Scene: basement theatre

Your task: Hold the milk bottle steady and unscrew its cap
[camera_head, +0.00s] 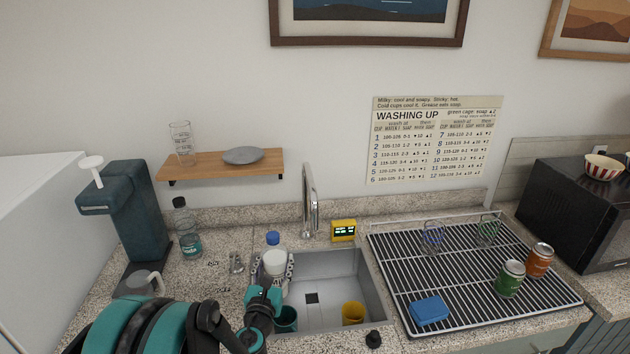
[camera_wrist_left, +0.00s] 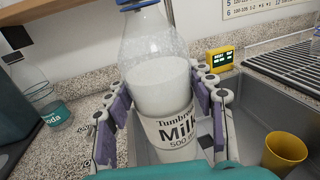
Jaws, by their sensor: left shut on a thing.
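The milk bottle (camera_head: 275,264) is clear with white milk inside and a blue cap (camera_head: 272,238) on top. It stands roughly upright over the left end of the sink. My left gripper (camera_head: 274,272) is shut around its body, one finger on each side. The left wrist view shows the bottle (camera_wrist_left: 160,85) between purple finger pads, with a "Milk" label low on it and the cap (camera_wrist_left: 137,4) cut by the top edge. The bottle's base is hidden. My right gripper is in no view.
The sink (camera_head: 330,290) holds a yellow cup (camera_head: 352,312) and a teal cup (camera_head: 287,319). The tap (camera_head: 310,200) rises behind it, beside a yellow timer (camera_head: 343,231). A soda bottle (camera_head: 187,230) stands left. The drying rack (camera_head: 460,275) with cans and a blue sponge is right.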

